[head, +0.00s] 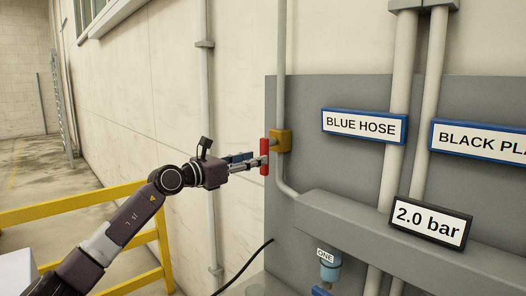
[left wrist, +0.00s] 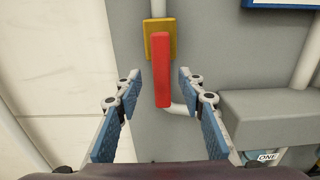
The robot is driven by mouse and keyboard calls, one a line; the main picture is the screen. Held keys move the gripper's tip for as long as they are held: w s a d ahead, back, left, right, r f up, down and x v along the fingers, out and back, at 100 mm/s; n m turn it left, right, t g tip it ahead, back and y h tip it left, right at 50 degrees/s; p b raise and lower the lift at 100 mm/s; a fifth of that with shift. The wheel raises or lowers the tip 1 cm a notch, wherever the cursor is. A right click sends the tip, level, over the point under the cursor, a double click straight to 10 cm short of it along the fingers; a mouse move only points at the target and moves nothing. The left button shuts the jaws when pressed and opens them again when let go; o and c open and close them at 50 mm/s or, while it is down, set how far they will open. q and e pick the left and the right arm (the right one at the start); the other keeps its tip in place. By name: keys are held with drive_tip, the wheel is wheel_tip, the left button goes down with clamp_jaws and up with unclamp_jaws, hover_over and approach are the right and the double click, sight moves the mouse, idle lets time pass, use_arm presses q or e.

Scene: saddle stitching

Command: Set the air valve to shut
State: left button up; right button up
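The air valve has a red handle (head: 265,156) on a yellow body (head: 281,140), set on a grey pipe at the left edge of a grey panel. The handle stands upright, in line with the pipe. In the left wrist view the red handle (left wrist: 162,72) hangs below the yellow body (left wrist: 153,26). My left gripper (head: 262,160) is at the handle in the head view. In the left wrist view the gripper (left wrist: 160,84) is open, with one finger on each side of the handle and clear gaps to both. My right gripper is not in view.
A grey panel (head: 308,110) carries a "BLUE HOSE" sign (head: 364,126) and a "2.0 bar" display (head: 431,222). A grey trunking (head: 390,240) juts out below the valve. A yellow railing (head: 75,208) stands at the left, near my left arm.

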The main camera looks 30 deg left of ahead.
sight(264, 175)
use_arm(q)
drive_tip(key=x, duration=0.2)
drive_tip(key=p+x, duration=0.1)
drive_tip(key=x, duration=0.1)
drive_tip(key=shift+w+d+f, duration=0.2)
drive_tip(key=shift+w, duration=0.1)
drive_tip(key=shift+s, duration=0.1)
drive_tip(key=shift+c, duration=0.3)
clamp_jaws()
